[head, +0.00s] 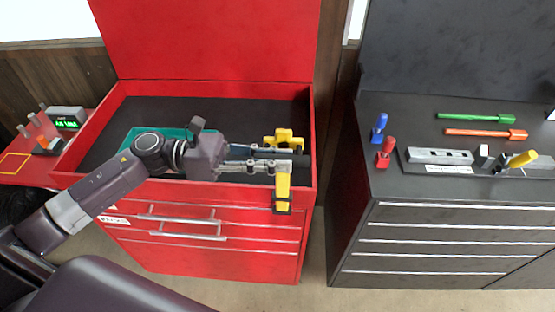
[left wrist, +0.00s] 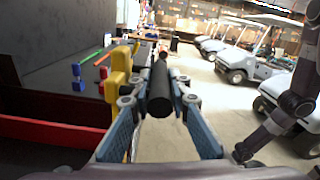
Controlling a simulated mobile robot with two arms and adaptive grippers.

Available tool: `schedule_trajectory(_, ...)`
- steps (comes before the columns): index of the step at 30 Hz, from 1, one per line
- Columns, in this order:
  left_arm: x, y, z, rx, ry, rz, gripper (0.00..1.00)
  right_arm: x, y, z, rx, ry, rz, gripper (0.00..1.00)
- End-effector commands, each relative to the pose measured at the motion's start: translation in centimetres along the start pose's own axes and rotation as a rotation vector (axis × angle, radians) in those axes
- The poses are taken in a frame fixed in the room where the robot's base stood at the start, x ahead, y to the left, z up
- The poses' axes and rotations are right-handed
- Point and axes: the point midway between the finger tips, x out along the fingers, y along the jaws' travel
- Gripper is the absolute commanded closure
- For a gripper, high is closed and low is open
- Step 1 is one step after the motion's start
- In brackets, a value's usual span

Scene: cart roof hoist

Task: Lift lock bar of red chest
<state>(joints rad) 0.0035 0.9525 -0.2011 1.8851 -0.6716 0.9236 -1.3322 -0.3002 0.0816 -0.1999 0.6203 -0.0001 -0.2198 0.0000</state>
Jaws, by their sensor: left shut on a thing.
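The red chest (head: 215,240) stands open at the left of the head view, its lid raised. My left gripper (head: 290,161) reaches over its front right corner. In the left wrist view my left gripper (left wrist: 158,104) is shut on a black round bar (left wrist: 160,88), with one fingertip on each side. The bar's dark end (head: 303,164) shows beside the fingertips in the head view. A yellow piece (head: 283,188) hangs over the chest's front rim, just under the fingers. I cannot tell how the bar joins the chest. My right gripper is out of view.
A yellow object (head: 285,138) and a teal tray (head: 143,136) lie in the chest. To the right, a grey cabinet (head: 440,245) carries a green tool (head: 475,117), an orange tool (head: 480,132) and small blue and red pieces. Carts (left wrist: 240,55) stand beyond open floor.

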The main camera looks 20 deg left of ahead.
Motion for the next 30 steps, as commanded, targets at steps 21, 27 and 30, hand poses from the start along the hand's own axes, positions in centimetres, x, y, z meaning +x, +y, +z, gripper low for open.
schedule_trajectory(21,-2.4,0.1,0.3,0.002,-0.005,0.005,0.76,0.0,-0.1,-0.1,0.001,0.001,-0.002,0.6)
schedule_trajectory(27,-6.6,0.1,0.3,0.002,-0.007,0.007,0.76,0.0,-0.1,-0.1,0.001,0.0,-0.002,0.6)
schedule_trajectory(30,-8.6,0.1,0.4,0.003,-0.007,0.007,0.76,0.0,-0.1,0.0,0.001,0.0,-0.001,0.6)
